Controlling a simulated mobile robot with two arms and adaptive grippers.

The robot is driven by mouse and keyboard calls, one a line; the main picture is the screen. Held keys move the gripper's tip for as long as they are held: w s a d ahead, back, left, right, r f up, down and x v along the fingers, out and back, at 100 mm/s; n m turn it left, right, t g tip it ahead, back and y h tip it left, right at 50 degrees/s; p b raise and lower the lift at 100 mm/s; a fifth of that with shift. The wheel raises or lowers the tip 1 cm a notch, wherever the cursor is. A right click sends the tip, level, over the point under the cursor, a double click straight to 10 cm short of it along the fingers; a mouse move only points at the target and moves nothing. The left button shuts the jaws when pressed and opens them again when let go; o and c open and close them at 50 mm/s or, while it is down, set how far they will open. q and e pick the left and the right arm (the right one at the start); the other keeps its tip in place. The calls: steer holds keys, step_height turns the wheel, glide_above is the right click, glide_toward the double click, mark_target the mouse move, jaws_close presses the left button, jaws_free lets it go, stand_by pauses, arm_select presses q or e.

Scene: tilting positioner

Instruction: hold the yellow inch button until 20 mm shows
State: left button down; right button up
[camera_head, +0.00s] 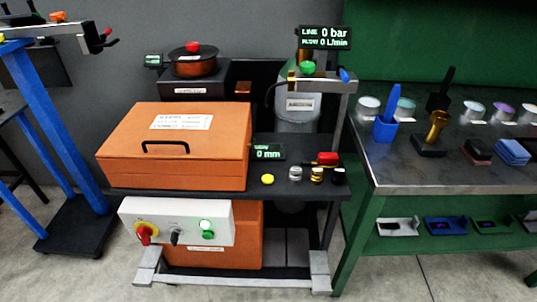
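The yellow inch button (267,179) sits on the front right part of the dark bench top (322,183), to the right of the orange box. A small display (267,153) just behind it reads 0 mm in green. Nothing touches the yellow button. Neither of my grippers shows in the head view.
An orange lidded box (180,145) with a black handle fills the bench's left side. A white control panel (178,222) with a red-and-yellow knob hangs below. Small knobs (316,175) and a red-topped part (327,158) stand right of the button. A green workbench (455,180) adjoins on the right.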

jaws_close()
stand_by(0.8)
